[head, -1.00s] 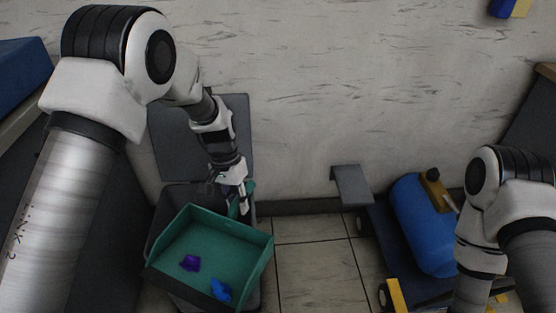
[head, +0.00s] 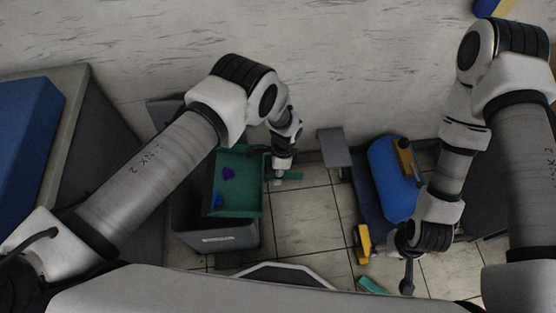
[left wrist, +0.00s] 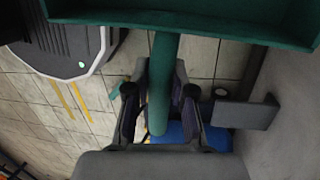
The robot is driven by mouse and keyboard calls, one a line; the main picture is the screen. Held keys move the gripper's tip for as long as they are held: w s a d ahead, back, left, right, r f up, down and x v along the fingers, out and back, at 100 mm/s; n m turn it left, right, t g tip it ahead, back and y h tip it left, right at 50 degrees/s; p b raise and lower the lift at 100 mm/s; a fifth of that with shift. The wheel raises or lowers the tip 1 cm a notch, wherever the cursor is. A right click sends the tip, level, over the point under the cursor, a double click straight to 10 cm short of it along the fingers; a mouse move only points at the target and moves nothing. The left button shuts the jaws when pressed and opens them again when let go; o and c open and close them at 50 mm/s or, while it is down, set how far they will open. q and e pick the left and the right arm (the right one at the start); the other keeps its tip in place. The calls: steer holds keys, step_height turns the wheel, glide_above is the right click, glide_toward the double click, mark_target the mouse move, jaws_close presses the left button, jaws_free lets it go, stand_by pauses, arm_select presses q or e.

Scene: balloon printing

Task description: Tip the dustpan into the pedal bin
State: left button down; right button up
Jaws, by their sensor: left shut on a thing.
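The green dustpan (head: 251,190) is over the open top of the grey pedal bin (head: 215,240). A purple scrap (head: 229,173) and a blue scrap (head: 217,198) lie in the pan. My left gripper (head: 281,174) is shut on the dustpan's handle, to the right of the pan. The left wrist view shows the green handle (left wrist: 163,70) between the fingers of my left gripper (left wrist: 160,112). The bin's lid (head: 163,111) stands open at the back. The pan hides much of the bin's inside. My right gripper (head: 407,283) hangs low at the right; its jaws are too small to judge.
A blue tank (head: 393,180) on a dark cart stands right of the bin. A grey plate (head: 334,148) sticks up at the cart's back. A teal object (head: 372,286) lies near my right gripper. Tiled floor (head: 306,218) is clear between bin and cart. The wall is behind.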

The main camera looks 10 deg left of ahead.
arm_select(q)
steer(key=shift+a+f+b, duration=0.1)
steer(key=shift+f+b, duration=0.05)
steer(key=shift+b, duration=0.2)
steer(key=a+r+h+b, duration=0.1)
steer(key=r+b, duration=0.1)
steer(key=b, duration=0.8)
steer(key=a+r+h+b, duration=0.2)
steer(key=b, duration=0.9)
steer(key=shift+s+a+r+t, duration=0.15)
steer(key=shift+a+r+t, duration=0.1)
steer(key=shift+a+t, duration=0.05)
steer(key=a+r+h+b, duration=0.1)
steer(key=a+r+h, duration=0.2)
steer(key=a, duration=0.3)
steer(key=s+a+r+m+h+b, duration=0.1)
steer(key=a+r+h, duration=0.2)
steer(key=a, duration=0.3)
steer(key=s+a+r+h+b, duration=0.1)
steer(key=a+r+h+b, duration=0.1)
steer(key=a, duration=0.4)
steer(key=shift+s+a+r+t+h, duration=0.35)
steer(key=shift+r+h, duration=0.45)
steer(key=shift+h, duration=0.5)
